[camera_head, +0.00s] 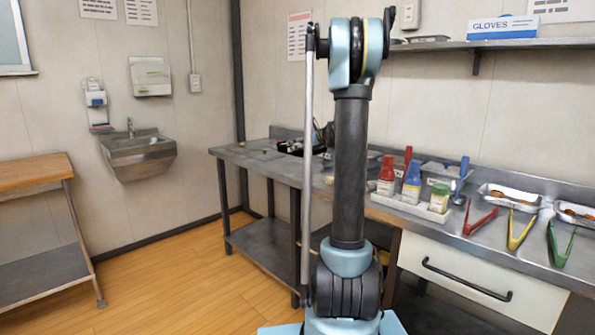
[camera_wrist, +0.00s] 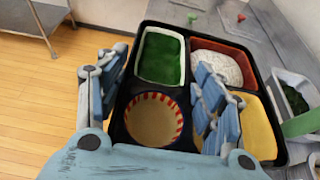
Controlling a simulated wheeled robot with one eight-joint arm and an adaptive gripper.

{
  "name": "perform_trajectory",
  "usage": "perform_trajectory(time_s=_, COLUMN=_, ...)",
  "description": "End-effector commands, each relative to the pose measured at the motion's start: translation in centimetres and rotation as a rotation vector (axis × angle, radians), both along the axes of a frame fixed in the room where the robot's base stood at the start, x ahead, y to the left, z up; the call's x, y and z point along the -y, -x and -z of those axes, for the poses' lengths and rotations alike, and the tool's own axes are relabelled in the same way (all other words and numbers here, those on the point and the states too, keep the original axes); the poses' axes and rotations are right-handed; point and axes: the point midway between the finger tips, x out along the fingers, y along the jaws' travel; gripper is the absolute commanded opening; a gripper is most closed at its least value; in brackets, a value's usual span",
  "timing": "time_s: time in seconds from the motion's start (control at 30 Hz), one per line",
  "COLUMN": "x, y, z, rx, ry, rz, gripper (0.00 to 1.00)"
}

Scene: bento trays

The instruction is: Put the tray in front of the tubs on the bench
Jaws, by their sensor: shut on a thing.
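The tray (camera_wrist: 187,72) is black and divided, with a green filling, white rice on red, a yellow filling and a red-and-white striped cup (camera_wrist: 153,119). My gripper (camera_wrist: 157,86) is shut on the tray, one finger at its left side and the other over its middle, near the cup. Finger contact points are hidden. A tub (camera_wrist: 291,78) with dark green contents is to the right of the tray. In the head view, the tray (camera_head: 290,151) shows dark at the bench's far end, partly hidden by my arm. I cannot tell whether it touches the bench.
The steel bench (camera_head: 245,154) has some bare surface at its left end. Sauce bottles (camera_head: 387,176) stand in a white caddy right of my arm. Red tongs (camera_head: 480,222), yellow tongs (camera_head: 520,232) and green tongs (camera_head: 561,245) lie near the front edge.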

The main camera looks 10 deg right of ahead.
Motion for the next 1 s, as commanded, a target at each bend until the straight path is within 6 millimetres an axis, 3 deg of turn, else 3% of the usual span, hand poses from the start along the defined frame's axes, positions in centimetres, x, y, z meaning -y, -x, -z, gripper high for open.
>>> perform_trajectory(time_s=0.3, x=-0.2, y=0.0, z=4.7, rx=0.000, ry=0.000, rz=-0.002, gripper=0.34)
perform_trajectory(time_s=0.57, x=-0.4, y=-0.1, z=6.4, rx=0.000, ry=0.000, rz=-0.004, gripper=0.34)
perform_trajectory(time_s=0.8, x=-0.5, y=-0.1, z=9.4, rx=0.000, ry=0.000, rz=-0.005, gripper=0.34)
perform_trajectory(time_s=1.0, x=-0.5, y=0.0, z=9.7, rx=0.000, ry=0.000, rz=-0.005, gripper=0.34)
